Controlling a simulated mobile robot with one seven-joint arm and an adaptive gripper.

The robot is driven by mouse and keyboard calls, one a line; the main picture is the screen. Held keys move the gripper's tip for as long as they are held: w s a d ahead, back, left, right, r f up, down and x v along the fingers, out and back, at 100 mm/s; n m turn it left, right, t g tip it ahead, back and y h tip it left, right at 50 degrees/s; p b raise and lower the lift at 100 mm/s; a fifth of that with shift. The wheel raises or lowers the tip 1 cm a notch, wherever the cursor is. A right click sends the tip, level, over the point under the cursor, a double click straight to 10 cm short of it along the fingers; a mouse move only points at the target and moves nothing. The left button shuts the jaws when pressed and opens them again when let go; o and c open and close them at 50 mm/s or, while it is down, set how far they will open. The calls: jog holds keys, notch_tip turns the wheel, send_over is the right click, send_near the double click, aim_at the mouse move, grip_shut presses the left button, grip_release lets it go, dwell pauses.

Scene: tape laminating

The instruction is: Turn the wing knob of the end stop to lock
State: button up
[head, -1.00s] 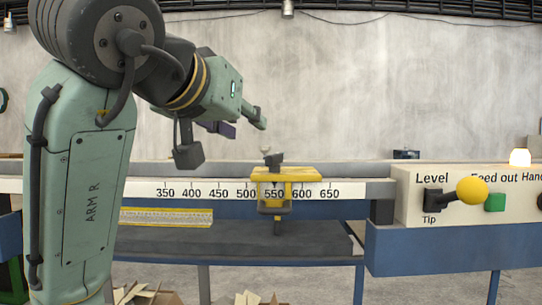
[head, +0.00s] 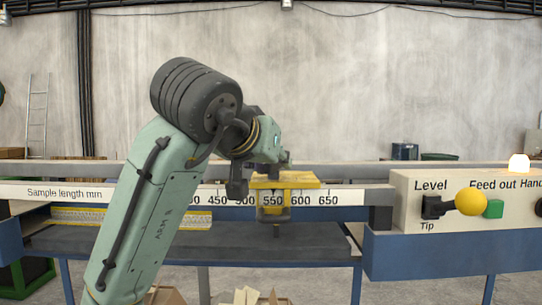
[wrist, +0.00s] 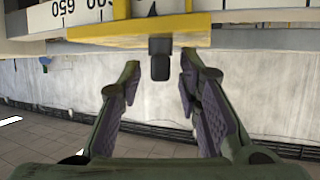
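The end stop (head: 305,180) is a yellow block on the white length scale, at about 550. Its dark wing knob (wrist: 160,58) hangs below the yellow edge in the wrist view, where the scale appears upside down. My gripper (wrist: 160,65) is open, with one finger on each side of the knob. A gap shows between the knob and each finger. In the head view my gripper (head: 272,168) is at the top left of the end stop. There it covers part of the stop and I cannot make out the knob clearly.
The scale rail (head: 345,199) runs across the machine. A control panel (head: 410,210) with a yellow ball lever (head: 471,202) and a green button (head: 493,209) stands to the right. A yellow-edged strip (head: 90,217) lies at the left. Cardboard boxes (head: 165,295) are below.

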jog(key=shift+c, duration=0.2)
grip_shut()
jog(key=shift+m+h, duration=0.5)
dwell(0.8)
jog(key=m+g+h, duration=0.1)
jog(key=m+h, duration=0.1)
jog(key=shift+w+a+m+g+h, duration=0.1)
jog(key=shift+w+m+g+h, duration=0.1)
jog(key=shift+m+g+h, duration=0.15)
jog(key=m+g+h, duration=0.3)
jog(key=shift+w+a+m, duration=0.1)
jog(key=shift+a+m, duration=0.05)
jog(key=shift+m, duration=0.1)
jog(key=m+g, duration=0.1)
jog(key=m+g+h, duration=0.1)
jog(key=g, duration=0.1)
jog(key=m+g+h, duration=0.1)
jog(key=m, duration=0.1)
jog(key=shift+w+a+g, duration=0.2)
jog(key=shift+w+g, duration=0.05)
jog(key=shift+g, duration=0.1)
jog(key=shift+w+m+g, duration=0.1)
jog(key=shift+m+g, duration=1.2)
jog(key=shift+g, duration=0.2)
jog(key=shift+f+m, duration=0.1)
jog(key=shift+m, duration=0.2)
